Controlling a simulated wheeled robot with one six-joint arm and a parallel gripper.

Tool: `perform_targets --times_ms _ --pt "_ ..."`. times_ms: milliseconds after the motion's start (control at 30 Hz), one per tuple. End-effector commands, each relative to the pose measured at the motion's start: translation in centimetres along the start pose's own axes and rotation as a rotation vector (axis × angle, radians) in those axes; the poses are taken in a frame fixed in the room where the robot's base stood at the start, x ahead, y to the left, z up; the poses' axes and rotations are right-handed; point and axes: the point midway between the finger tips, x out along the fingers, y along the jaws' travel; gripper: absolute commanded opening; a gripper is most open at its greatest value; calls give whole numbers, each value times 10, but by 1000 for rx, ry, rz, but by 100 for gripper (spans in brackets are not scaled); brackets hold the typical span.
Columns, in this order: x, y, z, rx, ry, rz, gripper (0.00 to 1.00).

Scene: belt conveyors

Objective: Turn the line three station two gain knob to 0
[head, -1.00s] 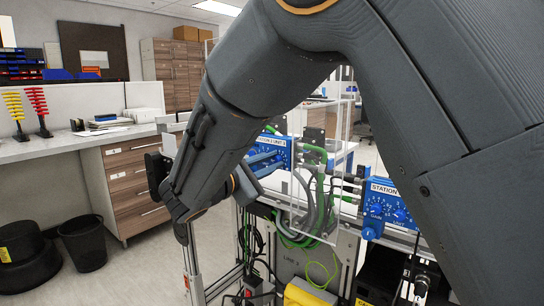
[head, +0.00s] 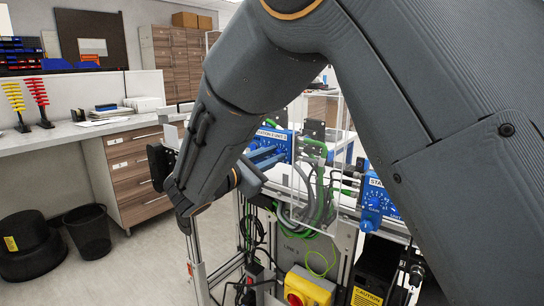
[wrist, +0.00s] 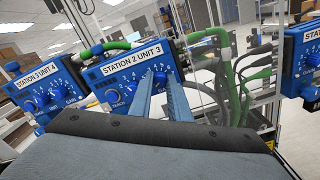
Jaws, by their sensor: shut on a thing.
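The blue box labelled STATION 2 UNIT 3 (wrist: 128,72) stands in the middle of the wrist view, with a left knob (wrist: 113,97) and a right knob (wrist: 160,76) on its face. My gripper (wrist: 161,83) has its two blue fingers on either side of the right knob and is shut on it. The fingers hide the print below this knob, and I cannot read its setting. In the head view the same box (head: 273,141) is partly behind my arm, with my gripper (head: 279,154) at its face.
A clear panel (head: 318,165) stands right of the box, close to my fingers. Green and grey cables (wrist: 232,75) run beside it. Other blue boxes stand at left (wrist: 42,88) and right (wrist: 303,62). A yellow box with a red knob (head: 308,287) sits low.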

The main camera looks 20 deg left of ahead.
Motion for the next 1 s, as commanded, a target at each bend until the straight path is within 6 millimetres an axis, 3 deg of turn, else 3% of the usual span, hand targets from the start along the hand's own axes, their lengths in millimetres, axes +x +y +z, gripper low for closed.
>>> perform_targets --times_ms 67,100,200,567,1000 --pt "0 2 1 2 -1 3 0" --pt "0 2 1 2 -1 3 23" --pt "0 1 1 2 -1 2 35" --pt "-6 0 0 1 0 1 35" --pt "-70 1 -1 1 1 3 35"
